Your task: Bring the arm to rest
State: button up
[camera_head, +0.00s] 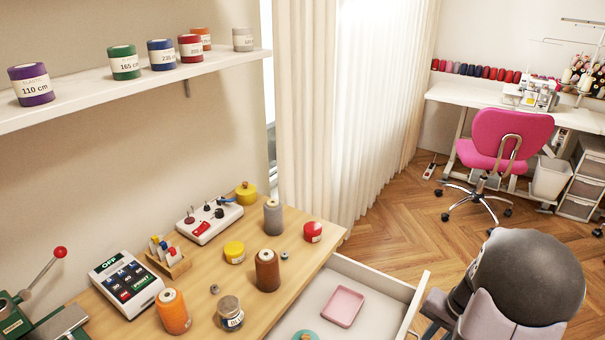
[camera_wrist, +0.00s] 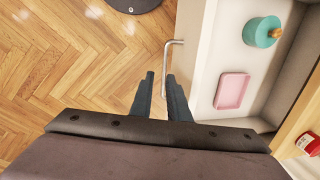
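I cannot tell whether the fingers touch the handle.
A pink chair (camera_head: 511,133) stands farther back. The floor between is clear.

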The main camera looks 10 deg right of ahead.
jog(key=s+a+f+g, duration=0.1)
jog(key=s+a+g, duration=0.1)
jog(key=s+a, duration=0.35)
jog(key=a+r+n+t+h+p, duration=0.1)
jog(key=a+r+n+p, duration=0.8)
jog(key=a+r, duration=0.6)
jog(key=a+p, duration=0.1)
jog(key=a, duration=0.1)
jog(key=shift+w+a+n, duration=0.15)
jog(key=shift+a+n, duration=0.2)
jog(key=shift+n, duration=0.05)
jog(key=shift+r, duration=0.15)
